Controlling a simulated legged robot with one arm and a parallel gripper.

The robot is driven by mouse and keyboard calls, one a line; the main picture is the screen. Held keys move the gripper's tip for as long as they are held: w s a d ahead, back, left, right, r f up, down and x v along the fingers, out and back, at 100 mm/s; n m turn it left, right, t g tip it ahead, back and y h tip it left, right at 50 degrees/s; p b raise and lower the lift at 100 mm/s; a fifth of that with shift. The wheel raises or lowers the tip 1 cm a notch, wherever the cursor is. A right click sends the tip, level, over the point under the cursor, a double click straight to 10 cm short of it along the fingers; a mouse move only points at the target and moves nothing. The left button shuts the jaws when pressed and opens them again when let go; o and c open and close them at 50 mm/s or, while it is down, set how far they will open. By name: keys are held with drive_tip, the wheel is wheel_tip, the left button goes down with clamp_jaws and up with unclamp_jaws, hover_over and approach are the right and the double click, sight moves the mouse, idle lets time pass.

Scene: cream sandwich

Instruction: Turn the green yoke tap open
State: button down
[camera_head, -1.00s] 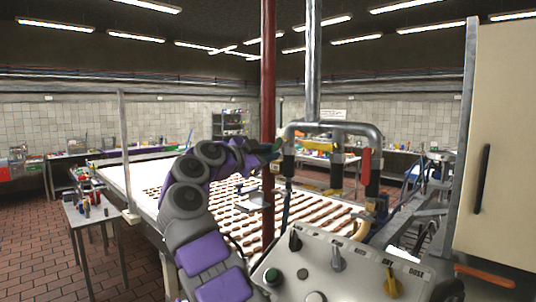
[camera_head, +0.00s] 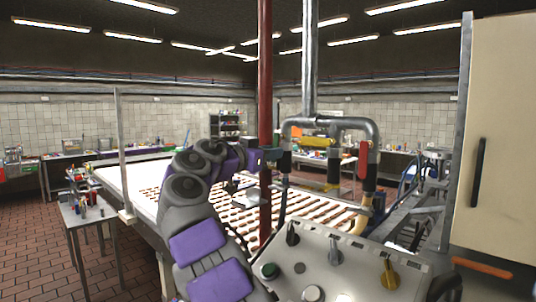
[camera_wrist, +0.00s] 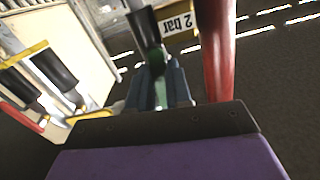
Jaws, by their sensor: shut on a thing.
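In the wrist view, the green yoke tap (camera_wrist: 160,92) shows as a narrow green piece between the two grey fingers of my gripper (camera_wrist: 165,88). The fingers are shut on it, and they hide much of it. A dark pipe part (camera_wrist: 145,28) with green on it stands just beyond. In the head view, my gripper (camera_head: 272,155) is at the left leg of the bent pipe yoke, beside the red post. The tap is small and mostly hidden there.
The red post (camera_head: 265,80) stands close to my gripper and also shows in the wrist view (camera_wrist: 217,50). A yellow "2 bar" tag (camera_wrist: 192,20) hangs near the tap. A red-handled part (camera_head: 363,158) is on the right pipe leg. A control panel (camera_head: 345,262) with knobs stands in front.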

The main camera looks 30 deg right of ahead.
drive_tip(key=shift+s+r+n, duration=0.2)
drive_tip(key=shift+s+n, duration=0.05)
drive_tip(key=shift+n, duration=0.55)
drive_tip(key=c, duration=1)
unclamp_jaws()
drive_tip(key=shift+f, duration=0.15)
drive_tip(key=shift+c, duration=0.2)
drive_tip(key=shift+a, duration=0.15)
drive_tip(key=v, duration=1.7)
drive_tip(key=shift+a, duration=0.15)
